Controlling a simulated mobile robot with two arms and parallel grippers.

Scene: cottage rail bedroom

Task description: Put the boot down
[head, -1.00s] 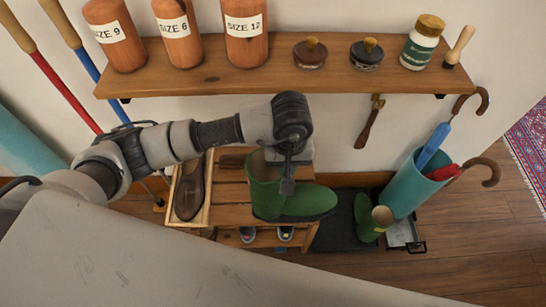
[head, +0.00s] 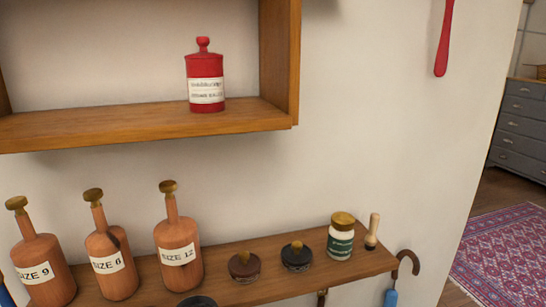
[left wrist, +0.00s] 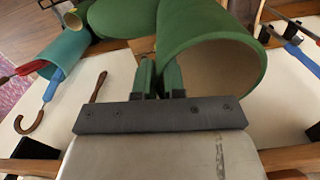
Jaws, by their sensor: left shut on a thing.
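In the left wrist view the green boot (left wrist: 205,35) fills the upper middle, with its pale open top facing the camera. My left gripper (left wrist: 160,75) is shut on the rim of the boot's shaft. The boot's foot stretches to the left in that view, and its underside is hidden, so I cannot tell whether it touches anything below. The head view now shows neither the boot nor the gripper fingers. My right gripper is in no view.
A teal umbrella stand (left wrist: 62,55) stands left of the boot in the wrist view, with another green boot (left wrist: 76,17) near it. In the head view a wall shelf (head: 325,275) carries jars and wooden size-labelled forms; a higher shelf (head: 150,120) holds a red bottle (head: 206,85).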

